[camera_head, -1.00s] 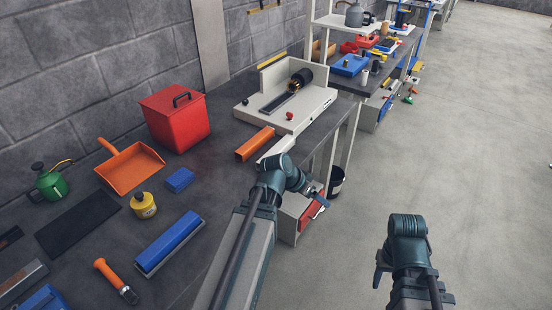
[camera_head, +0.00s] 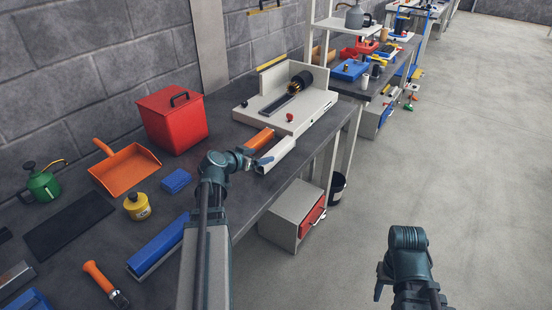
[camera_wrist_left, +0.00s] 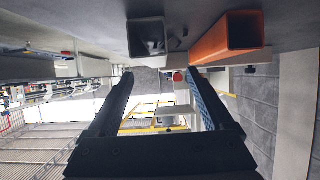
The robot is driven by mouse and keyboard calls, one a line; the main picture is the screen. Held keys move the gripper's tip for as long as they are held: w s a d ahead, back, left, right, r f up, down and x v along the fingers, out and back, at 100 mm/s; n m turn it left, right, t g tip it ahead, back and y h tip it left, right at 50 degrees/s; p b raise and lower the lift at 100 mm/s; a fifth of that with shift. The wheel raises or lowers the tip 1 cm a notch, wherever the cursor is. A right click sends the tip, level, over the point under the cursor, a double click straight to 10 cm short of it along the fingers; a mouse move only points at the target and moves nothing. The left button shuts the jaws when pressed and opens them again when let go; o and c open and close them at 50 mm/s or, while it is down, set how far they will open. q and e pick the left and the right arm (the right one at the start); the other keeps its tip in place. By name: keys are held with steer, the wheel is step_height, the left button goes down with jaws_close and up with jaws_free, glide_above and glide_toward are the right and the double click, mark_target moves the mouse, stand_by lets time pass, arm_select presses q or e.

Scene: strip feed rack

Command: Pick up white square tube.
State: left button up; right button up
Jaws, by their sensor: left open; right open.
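The white square tube (camera_head: 278,154) lies on the dark bench in front of the white machine, beside an orange square tube (camera_head: 260,138). In the left wrist view, the white tube's hollow square end (camera_wrist_left: 147,38) faces the camera, left of the orange tube (camera_wrist_left: 229,36). My left gripper (camera_head: 257,158) is at the near end of the white tube; in the wrist view its fingers (camera_wrist_left: 157,76) are spread, with nothing between them and the tube end beyond and above. My right gripper (camera_head: 381,284) is off the bench over the floor, its fingers mostly hidden.
The white machine (camera_head: 315,98) stands behind the tubes. A red box (camera_head: 172,122), an orange dustpan (camera_head: 125,168), a blue sponge-like block (camera_head: 176,180) and a yellow pot (camera_head: 137,207) lie to the left. A grey cabinet (camera_head: 286,215) stands below the bench edge.

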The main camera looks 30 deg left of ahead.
mark_target(273, 153)
arm_select(q)
steer(key=b+x, duration=0.1)
steer(key=x, duration=0.3)
steer(key=shift+w+f, duration=0.2)
steer(key=shift+w, duration=0.05)
steer(key=shift+d, duration=0.1)
steer(key=shift+w, duration=0.15)
steer(key=x, duration=0.1)
steer(key=b+x, duration=0.1)
steer(key=x, duration=0.1)
steer(key=b+x, duration=0.1)
steer(key=x, duration=0.1)
steer(key=shift+w+d+r, duration=0.1)
steer(key=shift+d, duration=0.3)
steer(key=shift+c, duration=0.3)
jaws_close()
